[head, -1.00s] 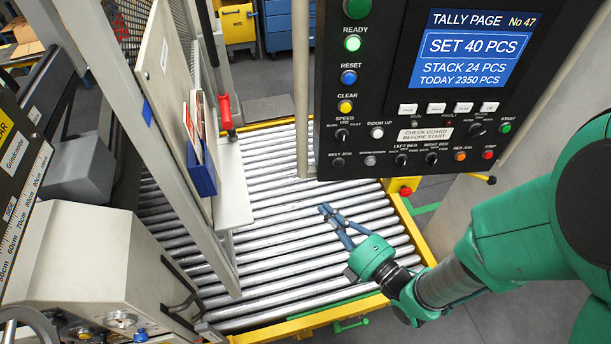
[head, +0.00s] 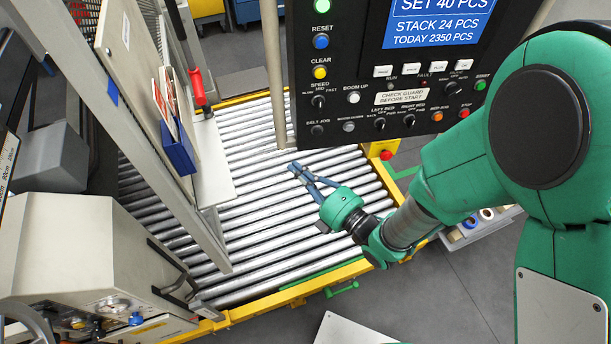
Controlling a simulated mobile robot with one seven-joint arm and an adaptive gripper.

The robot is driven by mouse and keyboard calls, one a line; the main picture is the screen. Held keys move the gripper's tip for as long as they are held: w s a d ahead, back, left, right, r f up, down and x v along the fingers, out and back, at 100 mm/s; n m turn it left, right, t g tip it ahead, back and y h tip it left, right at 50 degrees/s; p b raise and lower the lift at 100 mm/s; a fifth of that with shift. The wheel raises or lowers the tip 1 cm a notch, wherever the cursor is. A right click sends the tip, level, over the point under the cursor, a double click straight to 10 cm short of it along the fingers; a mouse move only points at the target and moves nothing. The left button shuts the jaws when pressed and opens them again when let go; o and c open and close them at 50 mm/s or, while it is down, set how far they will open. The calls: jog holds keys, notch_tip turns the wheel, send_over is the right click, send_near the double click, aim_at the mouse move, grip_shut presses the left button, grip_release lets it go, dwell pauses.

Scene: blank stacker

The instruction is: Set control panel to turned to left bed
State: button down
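The black control panel (head: 357,88) hangs at the upper middle of the head view, with its blue screen (head: 437,22) cut off by the top edge. The left bed switch (head: 380,124) is a small black knob in the panel's lower row, with the right bed knob (head: 410,122) to its right. The exact angle of the left bed knob is too small to tell. My gripper (head: 303,176) is below the panel's lower left, over the rollers and apart from the panel. Its two blue fingers are spread and nothing shows between them.
A roller bed (head: 262,225) with a yellow frame lies under my gripper. A post (head: 273,75) stands left of the panel. A pale upright plate with a blue holder (head: 180,155) is at left. A grey machine housing (head: 65,240) fills the lower left.

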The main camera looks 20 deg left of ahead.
aim_at(279, 138)
jog(key=shift+w+a, duration=1.45)
jog(key=shift+a, duration=0.2)
jog(key=shift+w+a, duration=1.45)
jog(key=shift+a, duration=0.2)
jog(key=shift+b, duration=0.35)
jog(key=w+a+b, duration=0.2)
jog(key=b, duration=0.1)
jog(key=shift+w+a+f, duration=0.15)
jog(key=shift+a, duration=0.15)
jog(key=shift+w+a+b, duration=0.55)
